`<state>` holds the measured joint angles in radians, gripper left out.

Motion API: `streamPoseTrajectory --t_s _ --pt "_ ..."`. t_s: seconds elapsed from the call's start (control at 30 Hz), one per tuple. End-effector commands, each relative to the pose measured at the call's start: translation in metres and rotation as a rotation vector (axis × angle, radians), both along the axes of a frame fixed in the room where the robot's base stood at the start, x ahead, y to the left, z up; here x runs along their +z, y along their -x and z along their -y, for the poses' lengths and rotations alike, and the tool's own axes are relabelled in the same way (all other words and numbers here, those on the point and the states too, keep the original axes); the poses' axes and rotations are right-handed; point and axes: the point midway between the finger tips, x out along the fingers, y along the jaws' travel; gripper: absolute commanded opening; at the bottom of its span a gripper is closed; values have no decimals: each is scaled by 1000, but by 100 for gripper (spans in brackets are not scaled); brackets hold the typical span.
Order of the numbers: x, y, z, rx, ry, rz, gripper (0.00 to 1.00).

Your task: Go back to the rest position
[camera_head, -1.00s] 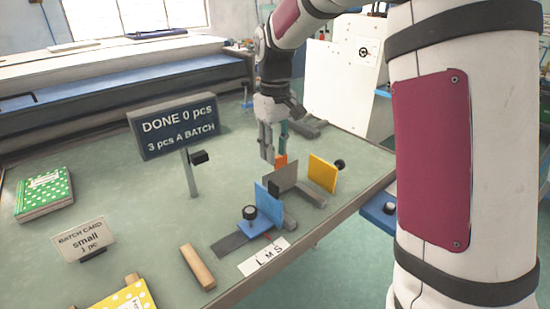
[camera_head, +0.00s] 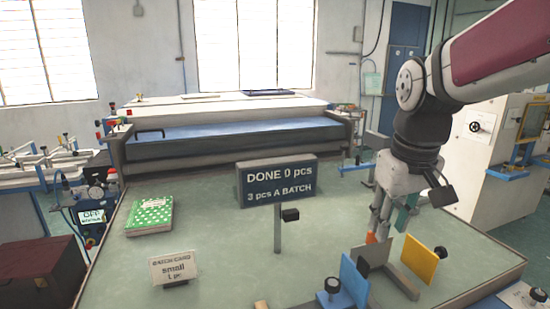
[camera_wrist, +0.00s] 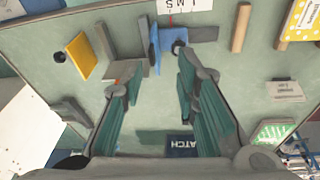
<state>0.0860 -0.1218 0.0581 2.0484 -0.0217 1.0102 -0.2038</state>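My gripper (camera_head: 389,226) hangs fingers down over the workbench, just behind the jig with the grey, blue and yellow plates. In the wrist view my gripper (camera_wrist: 158,78) is open, with bare green table and nothing held between its fingers. The blue plate (camera_head: 354,281), the grey plate (camera_head: 374,255) and the yellow plate (camera_head: 420,260) stand upright on the jig. A small orange part (camera_head: 371,238) shows beside a fingertip; whether they touch is unclear.
The sign reading DONE 0 pcs (camera_head: 278,181) stands on a post left of my gripper. A green dotted booklet (camera_head: 150,216) and a batch card (camera_head: 174,268) are farther left. A long blue-topped machine (camera_head: 230,137) runs behind.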

Motion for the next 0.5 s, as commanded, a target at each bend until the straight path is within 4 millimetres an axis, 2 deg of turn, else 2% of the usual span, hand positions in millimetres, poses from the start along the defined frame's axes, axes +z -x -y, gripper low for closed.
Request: streamPoseTrajectory --t_s 0.03,0.1,0.3,0.5 --pt "7 17 -3 -14 -2 33 28" --pt "12 39 -5 -38 -9 70 28" --pt "16 97 -10 -101 -39 177 28" --pt "6 138 -13 -148 -76 257 28"
